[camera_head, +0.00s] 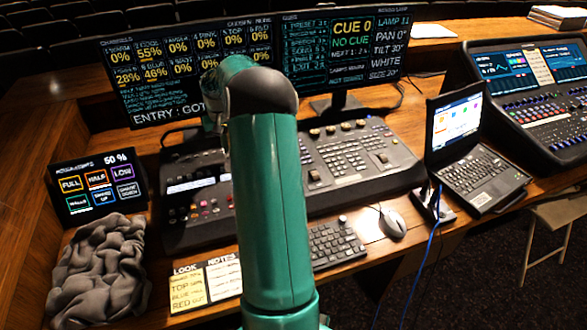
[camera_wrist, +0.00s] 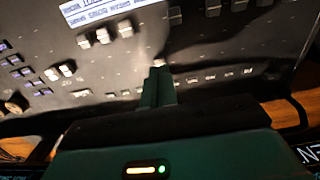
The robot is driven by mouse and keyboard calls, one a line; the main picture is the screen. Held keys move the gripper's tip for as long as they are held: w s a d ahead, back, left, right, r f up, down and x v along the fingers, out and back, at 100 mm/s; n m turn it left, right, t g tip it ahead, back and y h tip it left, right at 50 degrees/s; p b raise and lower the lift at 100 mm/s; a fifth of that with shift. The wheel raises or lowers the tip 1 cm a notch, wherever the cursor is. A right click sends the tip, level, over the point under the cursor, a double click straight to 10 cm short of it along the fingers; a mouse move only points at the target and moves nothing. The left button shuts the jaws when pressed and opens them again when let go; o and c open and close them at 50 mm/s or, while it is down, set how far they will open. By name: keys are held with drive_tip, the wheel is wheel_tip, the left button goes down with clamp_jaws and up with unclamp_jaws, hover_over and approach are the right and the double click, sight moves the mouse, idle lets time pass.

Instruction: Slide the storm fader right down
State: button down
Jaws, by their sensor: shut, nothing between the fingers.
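The lighting desk (camera_head: 182,238) is a dark console behind my green arm in the head view. Its panel (camera_wrist: 215,50) fills most of the wrist view, with pale slider caps (camera_wrist: 96,37), more caps at the left (camera_wrist: 60,71) and a row of small buttons (camera_wrist: 210,78). The labels are too small or blurred, so I cannot tell which fader is storm. My gripper (camera_wrist: 159,72) has its green fingers together and empty, over the panel close to a small pale cap beyond the tips. Contact cannot be told. In the head view my arm hides the gripper.
Two monitors (camera_head: 140,102) stand behind the desk, the left one listing percentages. A touch panel (camera_head: 62,212) and a crumpled grey cloth (camera_head: 98,275) are at the left. Note cards (camera_head: 222,279), a keyboard (camera_head: 332,248), mouse (camera_head: 392,223) and laptop (camera_head: 475,175) lie in front and right.

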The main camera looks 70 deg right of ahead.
drive_tip(key=shift+f, duration=0.15)
drive_tip(key=shift+f, duration=0.35)
drive_tip(key=shift+f, duration=0.35)
idle(0.6)
